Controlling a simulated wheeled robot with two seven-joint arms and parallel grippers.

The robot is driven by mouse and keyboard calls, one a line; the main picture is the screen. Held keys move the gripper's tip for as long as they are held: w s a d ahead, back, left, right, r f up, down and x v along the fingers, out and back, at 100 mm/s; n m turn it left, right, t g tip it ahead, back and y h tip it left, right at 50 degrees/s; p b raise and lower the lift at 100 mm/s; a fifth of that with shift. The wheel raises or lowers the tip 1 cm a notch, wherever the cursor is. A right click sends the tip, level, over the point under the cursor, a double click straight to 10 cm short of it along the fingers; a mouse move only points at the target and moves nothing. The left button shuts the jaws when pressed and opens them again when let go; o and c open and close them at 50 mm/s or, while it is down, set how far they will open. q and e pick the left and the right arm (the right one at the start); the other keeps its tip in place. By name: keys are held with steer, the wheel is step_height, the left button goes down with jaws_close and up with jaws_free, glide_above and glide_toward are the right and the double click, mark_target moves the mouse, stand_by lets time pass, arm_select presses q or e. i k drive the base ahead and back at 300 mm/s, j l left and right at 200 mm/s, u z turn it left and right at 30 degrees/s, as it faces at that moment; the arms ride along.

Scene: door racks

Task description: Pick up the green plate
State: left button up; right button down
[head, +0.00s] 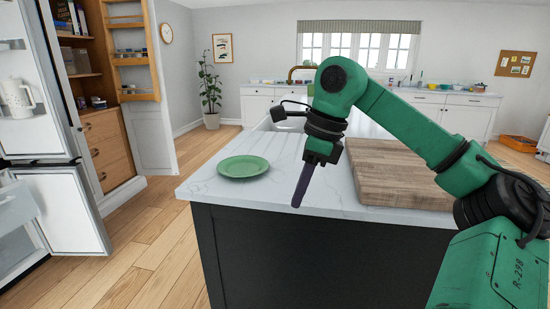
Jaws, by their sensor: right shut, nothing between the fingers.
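The green plate (243,167) lies flat on the white marble top of the island (222,194), near its left front corner. My right arm comes in from the right, and my right gripper (297,205) points down over the front edge of the island. It is to the right of the plate and apart from it. Its fingers are together, with nothing between them. My left gripper is not in view.
A thick wooden board (395,178) lies on the island, right of my right gripper. An open fridge (45,150) and an open cupboard (105,150) stand at the left. Wooden floor (150,240) is clear left of the island.

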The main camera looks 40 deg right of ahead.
mark_target(239, 166)
steer(key=i+l, duration=0.3)
steer(key=l, duration=0.15)
steer(key=i+l, duration=0.25)
steer(key=l, duration=0.15)
steer(key=i+l, duration=0.3)
steer(key=l, duration=0.15)
